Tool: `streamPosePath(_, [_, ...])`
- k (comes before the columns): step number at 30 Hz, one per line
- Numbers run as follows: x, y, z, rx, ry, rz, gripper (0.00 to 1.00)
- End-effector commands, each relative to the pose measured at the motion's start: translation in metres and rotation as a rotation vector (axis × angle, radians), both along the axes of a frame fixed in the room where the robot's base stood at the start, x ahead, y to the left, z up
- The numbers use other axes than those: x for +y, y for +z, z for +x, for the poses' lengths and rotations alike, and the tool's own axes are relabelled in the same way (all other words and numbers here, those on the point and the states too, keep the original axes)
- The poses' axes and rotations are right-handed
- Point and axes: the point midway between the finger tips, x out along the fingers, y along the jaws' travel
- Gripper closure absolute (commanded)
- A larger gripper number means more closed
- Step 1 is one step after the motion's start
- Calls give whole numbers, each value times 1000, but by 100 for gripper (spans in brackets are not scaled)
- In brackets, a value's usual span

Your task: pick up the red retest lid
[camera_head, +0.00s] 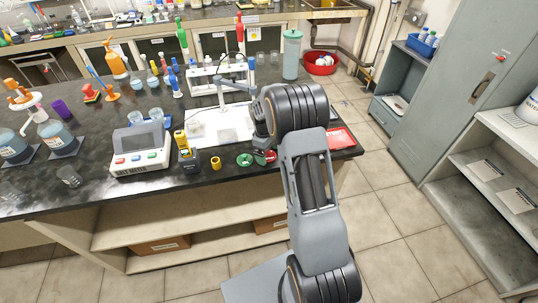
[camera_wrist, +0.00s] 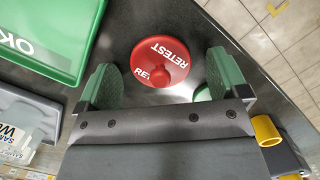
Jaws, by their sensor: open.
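The round red lid (camera_wrist: 160,62), with a small knob and white RETEST lettering, lies flat on the dark bench in the wrist view. My gripper (camera_wrist: 162,72) is open, with one green-padded finger on each side of the lid in the picture. I cannot tell whether the fingers are low enough to be level with it. In the head view the red lid (camera_head: 270,156) shows small near the bench's front edge, partly covered by my gripper and arm.
A green OK tray (camera_wrist: 45,35) is close by in the wrist view. A red tray (camera_head: 340,139) is at the bench's right end. A bench meter (camera_head: 140,158) stands further left.

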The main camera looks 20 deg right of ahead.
Motion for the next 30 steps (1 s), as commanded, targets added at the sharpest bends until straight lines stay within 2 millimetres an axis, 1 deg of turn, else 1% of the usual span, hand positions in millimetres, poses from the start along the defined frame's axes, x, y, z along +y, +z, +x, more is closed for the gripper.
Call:
streamPosePath(6, [0,-1,0,0,0,0,8])
streamPosePath(22, [0,0,0,-1,0,1,59])
streamPosePath(30, [0,0,0,-1,0,0,59])
